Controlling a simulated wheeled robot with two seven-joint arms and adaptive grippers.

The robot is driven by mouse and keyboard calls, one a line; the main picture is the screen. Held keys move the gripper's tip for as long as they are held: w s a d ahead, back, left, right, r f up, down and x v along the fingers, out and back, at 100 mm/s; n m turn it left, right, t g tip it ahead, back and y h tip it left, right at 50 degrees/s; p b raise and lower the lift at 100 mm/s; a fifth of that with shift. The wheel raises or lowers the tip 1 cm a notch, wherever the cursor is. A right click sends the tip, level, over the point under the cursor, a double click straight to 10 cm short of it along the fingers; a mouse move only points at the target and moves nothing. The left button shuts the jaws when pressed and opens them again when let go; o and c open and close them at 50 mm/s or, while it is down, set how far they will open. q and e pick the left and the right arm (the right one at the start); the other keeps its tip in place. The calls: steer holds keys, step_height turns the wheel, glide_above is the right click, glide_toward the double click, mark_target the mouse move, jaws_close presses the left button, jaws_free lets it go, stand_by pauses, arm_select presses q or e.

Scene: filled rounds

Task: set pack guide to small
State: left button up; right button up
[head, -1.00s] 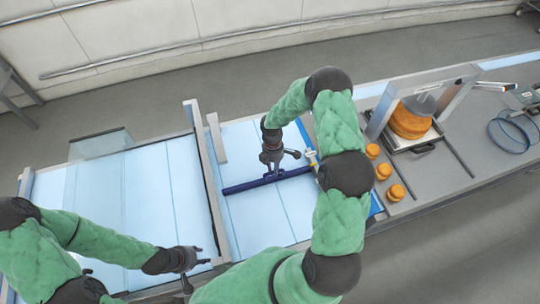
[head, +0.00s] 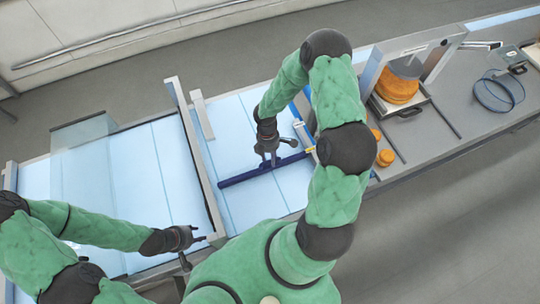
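The pack guide appears to be the dark blue bar (head: 240,178) lying across the light blue belt (head: 240,205) in the head view. Its right end is near a small white and yellow piece (head: 302,132), partly hidden by my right arm. My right gripper (head: 269,163) is at the middle of the bar, pointing down onto it. Its fingers look close together, but whether they grip the bar is too small to tell. My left gripper (head: 198,234) is over the near edge of the left belt, away from the bar, its fingers apart with nothing visible between them.
A grey upright frame (head: 195,160) and a short grey post (head: 202,115) stand left of the bar. A clear panel (head: 85,133) is at the far left. Orange rounds (head: 385,158), a large orange round (head: 397,90) under a press frame and a blue ring (head: 498,92) are on the right.

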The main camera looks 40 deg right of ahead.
stand_by(0.3)
step_height(320, 180, up, 12)
steer(key=w, duration=0.2)
steer(key=shift+w+d, duration=0.15)
steer(key=shift+d, duration=0.15)
steer(key=shift+f, duration=0.15)
stand_by(0.4)
